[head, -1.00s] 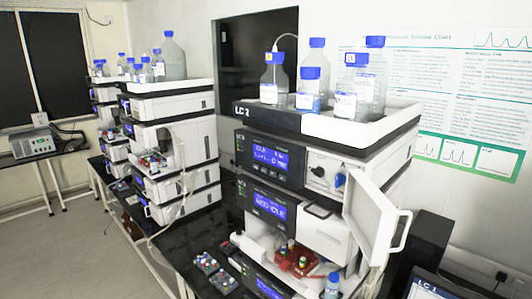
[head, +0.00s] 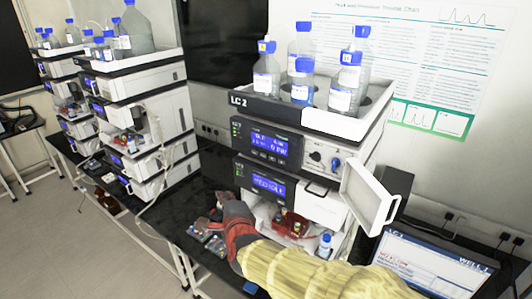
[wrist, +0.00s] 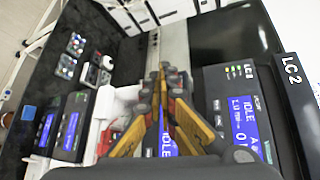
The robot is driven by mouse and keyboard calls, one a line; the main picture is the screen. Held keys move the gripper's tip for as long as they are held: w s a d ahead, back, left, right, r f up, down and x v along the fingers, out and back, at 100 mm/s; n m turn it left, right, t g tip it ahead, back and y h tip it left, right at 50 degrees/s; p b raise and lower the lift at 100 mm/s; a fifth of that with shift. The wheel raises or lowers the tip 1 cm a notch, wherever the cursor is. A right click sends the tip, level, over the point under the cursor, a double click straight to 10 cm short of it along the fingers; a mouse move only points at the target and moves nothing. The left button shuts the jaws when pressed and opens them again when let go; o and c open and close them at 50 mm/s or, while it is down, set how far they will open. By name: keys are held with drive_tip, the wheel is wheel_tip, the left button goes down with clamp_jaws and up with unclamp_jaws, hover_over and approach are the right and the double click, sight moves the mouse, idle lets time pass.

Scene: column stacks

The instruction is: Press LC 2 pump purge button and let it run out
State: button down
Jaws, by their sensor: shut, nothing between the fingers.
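The LC 2 stack stands in the middle of the head view, with its label on the top tray (head: 290,113). The pump module (head: 315,152) below it has a lit blue display (head: 270,145) with small buttons beneath; no purge label is readable. In the wrist view the pump display (wrist: 243,122) reads IDLE and sits right of my fingers. My gripper (head: 223,198) is low in front of the stack, left of the lower modules and below the pump panel. In the wrist view my gripper (wrist: 164,70) is shut and empty, apart from the pump display, and covers part of another display.
Bottles (head: 303,75) stand on the top tray. A white door (head: 370,195) hangs open at the stack's right. A red vial tray (head: 291,224) sits in the open bay. A monitor (head: 430,262) is at lower right. Another stack (head: 135,110) stands left.

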sight(264, 155)
drive_tip(key=w+d+r+m+t+h, duration=0.2)
drive_tip(key=d+r+m, duration=0.1)
drive_tip(key=r+m, duration=0.3)
drive_tip(key=shift+d+r+m+t, duration=0.25)
drive_tip(key=shift+d+m+t, duration=0.05)
drive_tip(key=shift+m+t, duration=0.1)
drive_tip(key=shift+w, duration=0.15)
drive_tip(key=w+d+b, duration=0.3)
drive_tip(key=w+d, duration=0.2)
drive_tip(key=w, duration=0.1)
drive_tip(key=shift+w+d, duration=0.25)
drive_tip(key=shift+w, duration=0.15)
drive_tip(key=shift+w+d+f+b, duration=0.1)
drive_tip(key=shift+w+b, duration=0.05)
drive_tip(key=shift+b, duration=0.6)
idle(0.6)
